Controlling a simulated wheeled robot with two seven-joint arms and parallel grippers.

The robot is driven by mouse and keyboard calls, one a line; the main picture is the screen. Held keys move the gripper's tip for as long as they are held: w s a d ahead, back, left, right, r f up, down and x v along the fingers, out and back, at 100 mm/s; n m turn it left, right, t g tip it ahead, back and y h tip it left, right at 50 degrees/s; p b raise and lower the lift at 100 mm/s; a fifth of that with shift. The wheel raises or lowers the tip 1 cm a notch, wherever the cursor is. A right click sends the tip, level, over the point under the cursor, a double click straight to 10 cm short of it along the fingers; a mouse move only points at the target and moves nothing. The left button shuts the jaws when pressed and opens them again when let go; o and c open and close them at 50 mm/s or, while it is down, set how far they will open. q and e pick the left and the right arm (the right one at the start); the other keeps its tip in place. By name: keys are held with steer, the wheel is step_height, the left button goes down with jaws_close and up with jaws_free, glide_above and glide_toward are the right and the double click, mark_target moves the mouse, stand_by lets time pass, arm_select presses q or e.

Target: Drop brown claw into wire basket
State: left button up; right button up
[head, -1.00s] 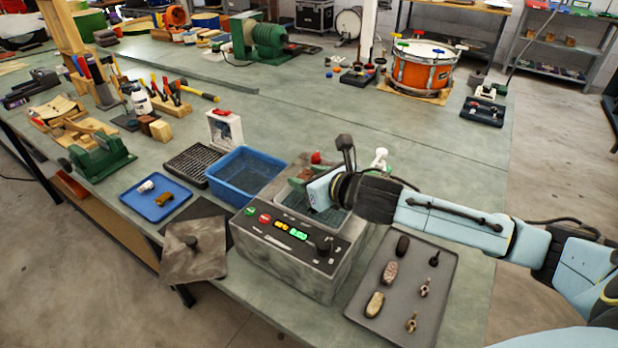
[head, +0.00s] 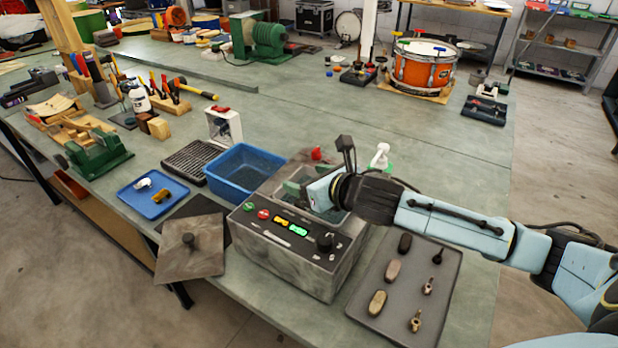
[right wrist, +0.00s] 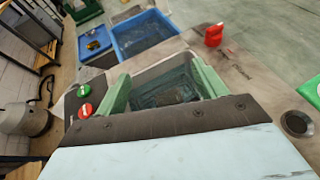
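My right gripper (head: 303,187) is over the open tank of the grey cleaning machine (head: 285,262). In the right wrist view its two green fingers stand wide apart with nothing between them (right wrist: 160,80). The wire basket (right wrist: 153,100) shows as dark mesh under the fingers, inside the tank. A darker patch lies in the basket, but I cannot tell whether it is the brown claw. I cannot make out the brown claw for sure in any view now. My left gripper is not in view.
A blue bin (head: 243,172) stands just left of the machine. A grey tray (head: 398,311) with several small parts lies to its right. A blue tray (head: 150,203) holds small pieces.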

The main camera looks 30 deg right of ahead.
steer(key=p+v, duration=0.1)
steer(key=v, duration=1.1)
steer(key=shift+s+d+r, duration=0.1)
steer(key=shift+s+r, duration=0.2)
steer(key=shift+s, duration=0.3)
steer(key=shift+r, duration=0.1)
